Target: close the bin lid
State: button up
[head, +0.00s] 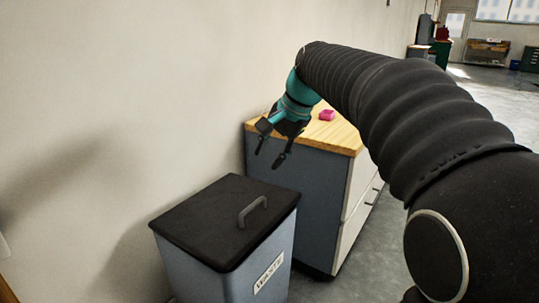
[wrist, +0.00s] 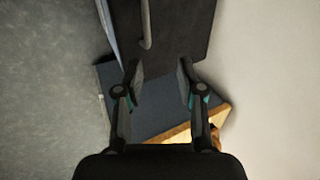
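The waste bin (head: 252,274) is grey-blue with a "WASTE" label and stands on the floor against the wall. Its black lid (head: 205,213) lies flat over the top and looks closed, with a curved handle (head: 252,211) on it. In the wrist view the dark lid (wrist: 180,35) is at the top, and its handle (wrist: 146,25) shows left of centre. My gripper (head: 268,160) is above and behind the bin, near the cabinet's front-left corner, fingers pointing down. In the wrist view my gripper (wrist: 160,75) has its fingers apart with nothing between them.
A grey cabinet (head: 288,190) with a wooden top stands directly behind the bin. The wall (head: 130,90) is close on the left. Open floor (head: 325,290) lies to the right of the bin.

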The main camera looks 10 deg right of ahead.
aim_at(253, 204)
jog(key=shift+a+r+p, duration=0.25)
jog(key=shift+p, duration=0.05)
jog(key=c, duration=0.4)
jog(key=shift+n+g+h, duration=0.3)
jog(key=shift+n+g, duration=0.3)
jog(key=shift+g, duration=0.1)
jog(key=a+p, duration=0.1)
jog(key=w+a+p, duration=0.1)
jog(key=p, duration=0.1)
jog(key=a+r+p, duration=0.1)
jog(key=a+p, duration=0.1)
jog(key=shift+w, duration=0.35)
grip_shut()
jog(key=f, duration=0.5)
jog(key=w+f+m+h+b, duration=0.1)
jog(key=f, duration=0.4)
jog(key=f+g+h, duration=0.1)
jog(key=f, duration=0.4)
jog(key=shift+w+d+b, duration=0.25)
jog(key=shift+d+b, duration=0.05)
jog(key=shift+b, duration=0.05)
jog(key=f+b, duration=0.1)
jog(key=b, duration=0.1)
jog(key=f+b, duration=0.1)
jog(key=shift+s+d+f+t, duration=0.3)
jog(key=shift+s+d+f, duration=0.05)
